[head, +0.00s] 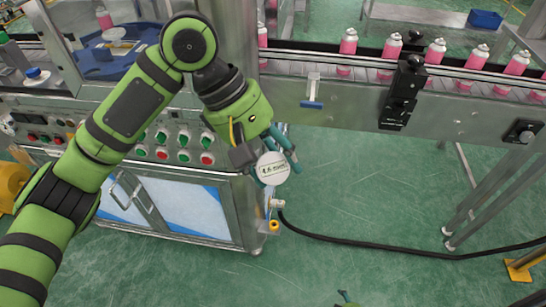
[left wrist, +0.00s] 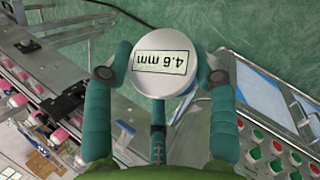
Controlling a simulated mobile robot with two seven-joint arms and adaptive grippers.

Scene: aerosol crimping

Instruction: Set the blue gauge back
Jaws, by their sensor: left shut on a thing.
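The gauge (head: 272,168) shows as a round pale disc with a "4.6 mm" label; no blue shows on its face. It also fills the upper middle of the left wrist view (left wrist: 163,62). My left gripper (head: 280,158) is shut on it, with teal fingers on both sides of the disc in the left wrist view (left wrist: 161,75). It holds the gauge in the air in front of the machine's right corner. The back of the gauge is hidden. My right gripper does not show; only a small green bit sits at the head view's bottom edge.
A conveyor (head: 345,97) with several pink cans runs along the back right. A blue-barred hanging piece (head: 312,103) and a black fixture (head: 403,92) are on its front. A button panel (head: 165,145) is left of the gripper. A black cable (head: 380,245) crosses the open green floor.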

